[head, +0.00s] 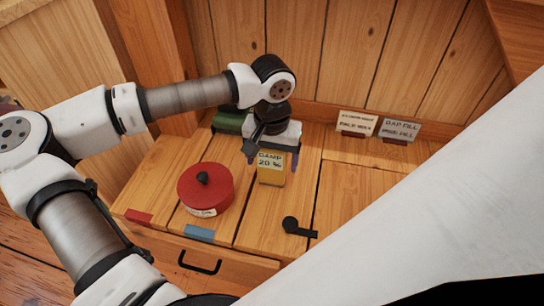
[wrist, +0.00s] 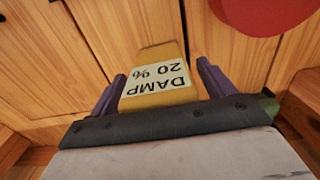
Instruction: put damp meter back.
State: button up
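The damp meter (head: 271,172) is a yellow block with a pale label reading "DAMP 20 %". It appears to stand upright on the wooden worktop, near the middle of the head view. It also shows in the wrist view (wrist: 158,92), between the purple fingers. My gripper (head: 272,163) is over the meter from above, with one finger on each side. In the wrist view my gripper (wrist: 161,66) is open, with narrow gaps between the fingers and the meter. The meter's far side is hidden.
A red lidded pot (head: 206,188) stands left of the meter. A black handled item (head: 297,227) lies front right. Two label cards (head: 357,123) (head: 400,129) stand at the back right. A green object (head: 229,121) is behind my gripper. Red (head: 145,217) and blue (head: 200,233) patches mark the front edge.

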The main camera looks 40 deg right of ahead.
notch_tip(320, 180, up, 12)
jog(key=p, duration=0.4)
jog(key=shift+p, duration=0.3)
jog(key=shift+r, duration=0.2)
